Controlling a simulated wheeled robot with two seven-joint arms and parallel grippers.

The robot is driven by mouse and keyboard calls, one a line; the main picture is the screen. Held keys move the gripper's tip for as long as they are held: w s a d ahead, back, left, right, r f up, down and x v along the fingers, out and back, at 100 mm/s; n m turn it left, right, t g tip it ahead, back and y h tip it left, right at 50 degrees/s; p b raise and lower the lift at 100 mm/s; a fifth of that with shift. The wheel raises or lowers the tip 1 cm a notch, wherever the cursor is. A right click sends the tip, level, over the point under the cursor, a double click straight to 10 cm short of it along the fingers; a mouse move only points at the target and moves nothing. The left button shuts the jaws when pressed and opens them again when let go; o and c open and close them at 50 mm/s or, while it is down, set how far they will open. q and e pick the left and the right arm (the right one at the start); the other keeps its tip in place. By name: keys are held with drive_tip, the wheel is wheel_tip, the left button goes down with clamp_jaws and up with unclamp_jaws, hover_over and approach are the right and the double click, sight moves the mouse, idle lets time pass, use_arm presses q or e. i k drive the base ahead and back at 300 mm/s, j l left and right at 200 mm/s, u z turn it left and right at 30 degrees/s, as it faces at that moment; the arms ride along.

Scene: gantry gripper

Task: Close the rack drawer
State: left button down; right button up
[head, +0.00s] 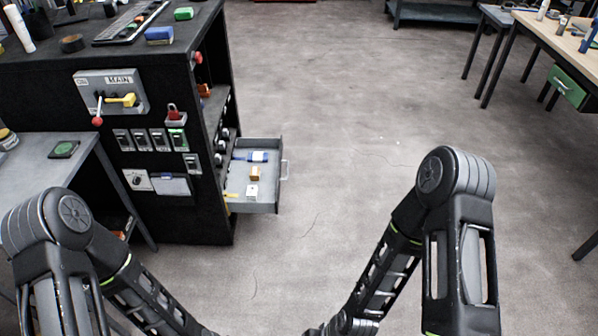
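The rack drawer (272,198) is a grey open tray pulled out to the right from the black rack (180,222). Its handle (285,170) is on the outer right end. Inside lie a blue and white item (257,157), a small tan block (255,173) and a white piece (252,190). My left and right arms come in at the bottom corners and reach down toward the bottom middle. Neither gripper's fingers show, so I cannot see what they hold. Both arms are apart from the drawer.
The rack's side carries a main switch panel (112,92) and several smaller switches. A grey table (30,172) stands at the left. A wooden-top workbench (560,38) with a green drawer (567,88) is at the right. The floor right of the drawer is clear.

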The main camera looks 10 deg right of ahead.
sight(268, 185)
drive_tip(key=l+u, duration=0.1)
drive_tip(key=l, duration=0.45)
drive_tip(key=k+l+u, duration=0.1)
drive_tip(key=l, duration=0.45)
drive_tip(key=i+l+u, duration=0.1)
drive_tip(key=i, duration=0.4)
drive_tip(key=i+l+u, duration=0.1)
drive_tip(key=i, duration=0.35)
drive_tip(key=i+l+u, duration=0.15)
drive_tip(key=i, duration=0.35)
drive_tip(key=i+l+u, duration=0.1)
drive_tip(key=i+l, duration=0.2)
drive_tip(key=i, duration=0.15)
drive_tip(key=i+l+u, duration=0.1)
drive_tip(key=i+l, duration=0.15)
drive_tip(key=i, duration=0.25)
